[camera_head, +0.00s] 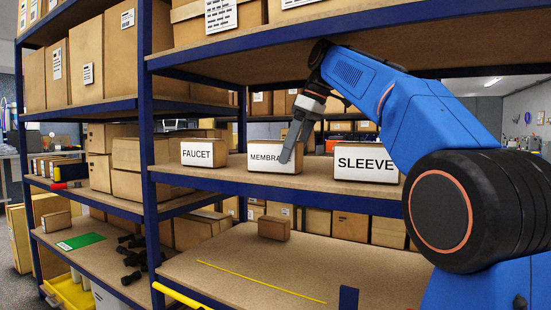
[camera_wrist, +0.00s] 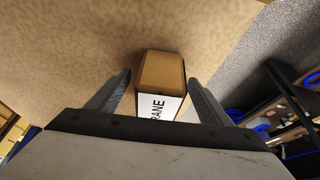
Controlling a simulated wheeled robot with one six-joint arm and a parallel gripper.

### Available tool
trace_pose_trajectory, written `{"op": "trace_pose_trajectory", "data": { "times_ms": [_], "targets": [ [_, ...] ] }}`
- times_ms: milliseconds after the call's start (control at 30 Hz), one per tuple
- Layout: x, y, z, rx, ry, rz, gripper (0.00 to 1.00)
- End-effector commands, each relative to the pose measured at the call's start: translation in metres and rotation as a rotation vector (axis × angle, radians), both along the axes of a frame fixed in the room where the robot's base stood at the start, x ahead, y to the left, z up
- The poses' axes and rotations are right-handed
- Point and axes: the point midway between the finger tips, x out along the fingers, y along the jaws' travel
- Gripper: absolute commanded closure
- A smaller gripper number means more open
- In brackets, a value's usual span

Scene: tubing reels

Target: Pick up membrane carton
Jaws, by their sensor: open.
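The membrane carton (camera_head: 262,165) is a small brown box with a white label on its front. It stands on the middle shelf (camera_head: 330,185) between the faucet carton (camera_head: 203,153) and the sleeve carton (camera_head: 366,163). My gripper (camera_head: 287,155) points down at it, and one finger crosses the end of its label. In the wrist view my gripper (camera_wrist: 160,80) is open, with one finger on each side of the membrane carton (camera_wrist: 161,72). Part of the carton and its label is hidden behind the gripper body. I cannot tell whether either finger touches it.
A blue upright (camera_head: 147,130) stands to the left. A small brown box (camera_head: 274,228) sits on the lower shelf, which has bare room around it.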

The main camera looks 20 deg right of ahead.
Motion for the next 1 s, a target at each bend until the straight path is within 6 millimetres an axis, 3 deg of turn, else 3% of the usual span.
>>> {"op": "trace_pose_trajectory", "data": {
  "times_ms": [567, 700, 933, 1000],
  "targets": [
    [0.033, 0.04, -0.001, -0.001, 0.0, 0.003, 0.27],
    [0.033, 0.041, -0.011, 0.0, 0.001, 0.0, 0.27],
    [0.034, 0.041, -0.011, 0.0, 0.0, 0.0, 0.27],
    [0.034, 0.041, -0.011, 0.0, 0.0, 0.0, 0.43]
  ]
}}
